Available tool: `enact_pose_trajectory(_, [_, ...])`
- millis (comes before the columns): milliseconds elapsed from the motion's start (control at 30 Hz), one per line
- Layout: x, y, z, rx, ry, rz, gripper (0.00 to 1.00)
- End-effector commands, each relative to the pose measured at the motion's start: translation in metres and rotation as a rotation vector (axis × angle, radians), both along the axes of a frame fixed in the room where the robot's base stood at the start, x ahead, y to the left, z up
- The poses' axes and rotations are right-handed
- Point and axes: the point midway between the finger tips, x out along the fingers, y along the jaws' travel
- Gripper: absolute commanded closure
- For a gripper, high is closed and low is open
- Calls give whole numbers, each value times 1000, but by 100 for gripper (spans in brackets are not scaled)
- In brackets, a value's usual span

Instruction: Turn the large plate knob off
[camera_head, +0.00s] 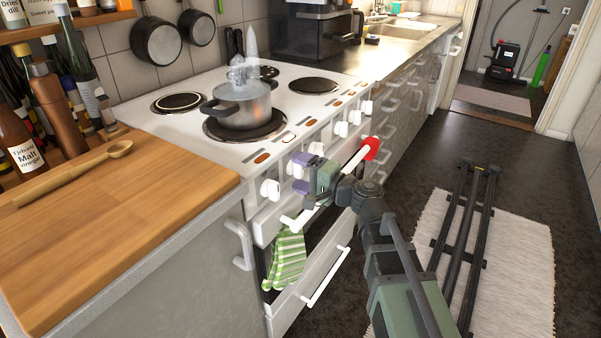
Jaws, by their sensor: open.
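The white cooker (160,127) has a row of white knobs along its front edge, among them a front-left knob (270,189), a middle knob (316,149) and one further back (341,129). I cannot tell which one belongs to the large plate. A steaming grey pot (243,105) stands on a large dark plate (214,129). A white knob seems to lie between or just behind the fingers, partly hidden. Contact cannot be told.
A white oven handle with a red end (371,147) runs behind my wrist, close to it. A green striped towel (285,258) hangs below. A wooden worktop (120,205) lies left. The floor right of the cooker holds a pale rug (520,250) under dark rails (462,235).

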Motion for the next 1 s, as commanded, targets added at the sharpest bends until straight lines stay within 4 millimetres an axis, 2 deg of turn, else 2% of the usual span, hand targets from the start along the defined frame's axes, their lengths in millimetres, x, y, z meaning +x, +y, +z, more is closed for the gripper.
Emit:
enact_pose_trajectory(167, [-18, -25, 0, 0, 0, -3, 21])
enact_pose_trajectory(400, [-48, -75, 0, 0, 0, -5, 21])
enact_pose_trajectory(500, [-54, -86, 0, 0, 0, -3, 21])
enact_pose_trajectory(1000, [-58, -89, -2, -12, 3, 15, 21])
